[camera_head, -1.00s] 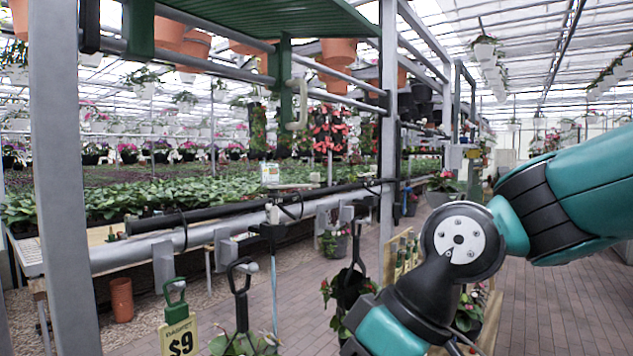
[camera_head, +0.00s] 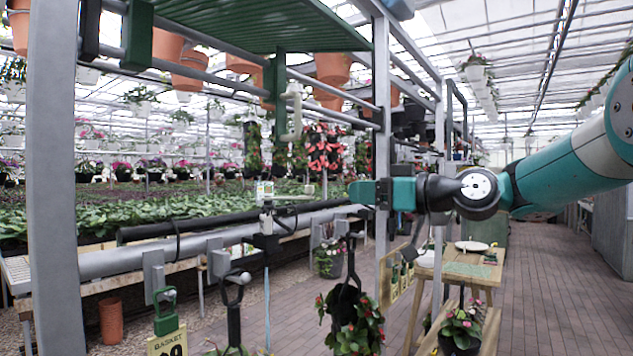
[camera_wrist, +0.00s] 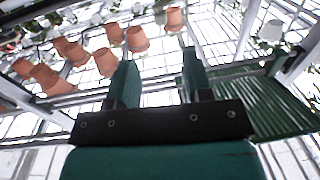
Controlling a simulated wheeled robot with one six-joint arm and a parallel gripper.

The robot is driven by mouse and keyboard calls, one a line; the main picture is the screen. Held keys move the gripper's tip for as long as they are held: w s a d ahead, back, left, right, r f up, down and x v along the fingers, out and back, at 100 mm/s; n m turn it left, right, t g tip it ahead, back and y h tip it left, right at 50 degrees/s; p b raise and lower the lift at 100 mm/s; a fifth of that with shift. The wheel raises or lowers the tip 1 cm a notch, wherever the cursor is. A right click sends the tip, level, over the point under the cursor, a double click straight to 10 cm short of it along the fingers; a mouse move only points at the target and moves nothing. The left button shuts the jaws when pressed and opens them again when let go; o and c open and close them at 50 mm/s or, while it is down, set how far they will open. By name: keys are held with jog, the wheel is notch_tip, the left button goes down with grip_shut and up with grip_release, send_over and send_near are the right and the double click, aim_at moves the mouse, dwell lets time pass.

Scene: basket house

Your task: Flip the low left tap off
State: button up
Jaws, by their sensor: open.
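I cannot tell for sure which item is the low left tap. A small white and grey fitting (camera_head: 265,192) with a label stands above the grey pipe (camera_head: 110,262), left of my gripper. A pale curved spout-like piece (camera_head: 292,115) hangs below the green shelf. My gripper (camera_head: 354,192) is at mid-height, right of both and apart from them in the picture, its fingers to the left. In the wrist view my gripper (camera_wrist: 160,72) has two teal fingers spread apart with nothing between them.
A grey upright post (camera_head: 382,150) stands by my gripper. The green shelf (camera_head: 270,25) is overhead. A wooden table (camera_head: 462,268) stands right. The brick aisle (camera_head: 560,290) is open. Terracotta pots (camera_wrist: 104,62) hang above.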

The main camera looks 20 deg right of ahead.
aim_at(313, 189)
jog(key=p+x, duration=0.4)
jog(key=x, duration=0.5)
jog(key=shift+w+a+r, duration=0.1)
jog(key=shift+w+a, duration=0.15)
jog(key=shift+w, duration=0.05)
jog(key=shift+w+a, duration=0.25)
jog(key=shift+w, duration=0.05)
grip_shut()
jog(key=shift+d, duration=0.1)
